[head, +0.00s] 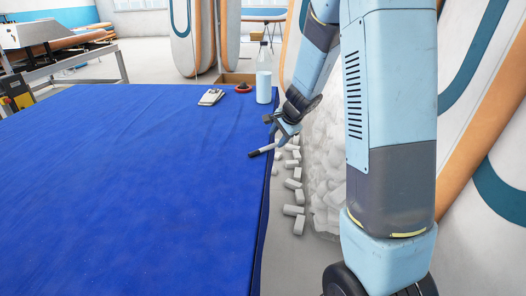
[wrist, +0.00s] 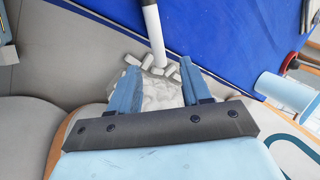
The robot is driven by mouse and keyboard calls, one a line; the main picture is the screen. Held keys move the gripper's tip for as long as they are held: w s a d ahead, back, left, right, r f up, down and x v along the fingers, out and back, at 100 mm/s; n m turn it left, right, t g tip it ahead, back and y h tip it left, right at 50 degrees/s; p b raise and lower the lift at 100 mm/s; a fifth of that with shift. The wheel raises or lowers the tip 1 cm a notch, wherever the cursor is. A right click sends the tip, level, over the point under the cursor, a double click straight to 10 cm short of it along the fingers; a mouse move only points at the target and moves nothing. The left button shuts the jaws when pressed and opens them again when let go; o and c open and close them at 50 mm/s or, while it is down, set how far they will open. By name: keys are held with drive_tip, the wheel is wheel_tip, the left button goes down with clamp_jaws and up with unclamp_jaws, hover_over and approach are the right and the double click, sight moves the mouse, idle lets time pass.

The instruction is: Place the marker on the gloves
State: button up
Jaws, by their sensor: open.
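The marker (head: 264,150), white with a black end, is at the right edge of the blue-covered table, its white end toward my gripper. In the wrist view the marker's white shaft (wrist: 153,30) runs down from the top edge, and its near end appears to stick out past the cloth edge. My gripper (head: 279,136) is just beyond that end. Its fingers (wrist: 159,66) are open, with the marker's end near the gap between the tips; I cannot tell whether they touch. The gloves (head: 210,97), pale with dark parts, lie toward the table's far edge.
A clear bottle (head: 264,87) stands at the table's far right corner, beside a red and black round item (head: 243,87). Several white pieces (head: 293,210) lie on the floor beside the table, near a white heap (head: 325,160). The blue tabletop (head: 140,190) is mostly clear.

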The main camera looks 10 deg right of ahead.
sight(272, 145)
drive_tip(key=shift+x, duration=2.1)
drive_tip(key=shift+s+a, duration=0.1)
drive_tip(key=shift+a, duration=0.05)
drive_tip(key=shift+c, duration=0.3)
clamp_jaws()
